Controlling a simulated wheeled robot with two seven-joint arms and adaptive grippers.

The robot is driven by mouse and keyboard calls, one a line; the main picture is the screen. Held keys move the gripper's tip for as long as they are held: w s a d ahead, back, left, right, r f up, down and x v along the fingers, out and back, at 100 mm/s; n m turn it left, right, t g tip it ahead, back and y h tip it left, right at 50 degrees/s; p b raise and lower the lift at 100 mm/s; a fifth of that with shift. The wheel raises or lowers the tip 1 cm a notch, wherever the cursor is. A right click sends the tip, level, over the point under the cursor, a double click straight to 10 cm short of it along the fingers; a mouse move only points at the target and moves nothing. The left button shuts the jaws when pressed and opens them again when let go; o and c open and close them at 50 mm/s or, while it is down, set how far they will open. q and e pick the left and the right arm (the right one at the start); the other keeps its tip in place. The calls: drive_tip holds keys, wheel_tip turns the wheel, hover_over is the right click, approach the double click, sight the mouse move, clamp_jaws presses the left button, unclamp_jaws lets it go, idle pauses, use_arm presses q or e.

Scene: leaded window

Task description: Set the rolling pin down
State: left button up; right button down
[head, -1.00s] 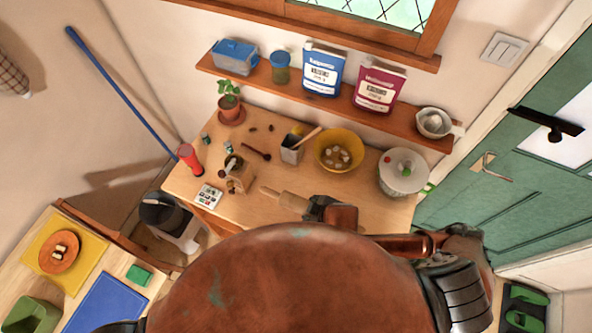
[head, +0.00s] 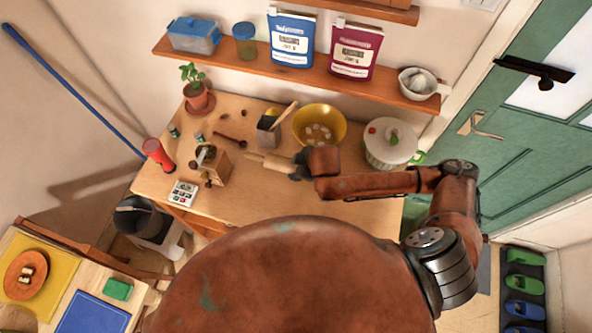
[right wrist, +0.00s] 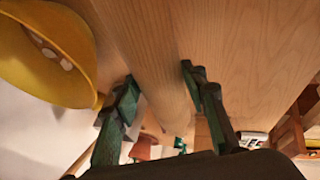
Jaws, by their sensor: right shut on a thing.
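The rolling pin (head: 272,163) is pale wood and shows over the wooden worktop, in front of the yellow bowl (head: 320,127). Its handle end points left. My right gripper (head: 297,165) is shut around the pin's right part in the head view. In the right wrist view the pin (right wrist: 150,50) runs between the two green fingers of my right gripper (right wrist: 162,92). Whether the pin touches the worktop (head: 255,205) or is held just above it, I cannot tell. My left gripper is not in view.
A grey container with utensils (head: 268,135) stands behind the pin, and a white lidded pot (head: 390,146) to its right. A wooden box (head: 212,167) and a calculator (head: 183,193) are to its left. The worktop in front of the pin is bare.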

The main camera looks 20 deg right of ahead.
drive_tip(key=shift+w+d+f, duration=0.1)
drive_tip(key=shift+w+f, duration=0.3)
drive_tip(key=shift+f, duration=0.15)
drive_tip(key=shift+w+d+f, duration=0.1)
drive_tip(key=shift+w+f, duration=0.25)
drive_tip(key=shift+f, duration=1.5)
drive_tip(key=c, duration=1.2)
unclamp_jaws()
drive_tip(key=shift+f, duration=0.2)
